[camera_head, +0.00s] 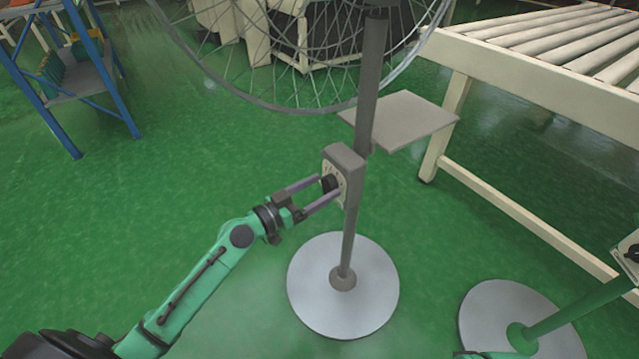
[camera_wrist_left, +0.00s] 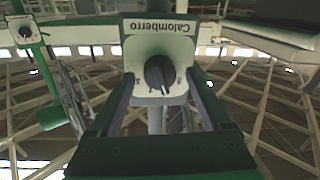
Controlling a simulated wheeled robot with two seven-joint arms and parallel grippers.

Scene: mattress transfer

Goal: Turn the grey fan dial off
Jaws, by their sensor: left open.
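The grey fan has a round base (camera_head: 370,300), a thin pole (camera_head: 367,85) and a control box (camera_head: 346,160) on the pole. A black dial (camera_head: 329,183) sits on the box's pale face. A gap shows between the dial and each finger in the left wrist view.
A green fan's pole (camera_head: 575,312) rises from a round grey base at the lower right; its dial box (camera_wrist_left: 27,31) shows in the left wrist view. A roller conveyor (camera_head: 535,45) stands at the right. A blue shelf (camera_head: 85,80) is at the left.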

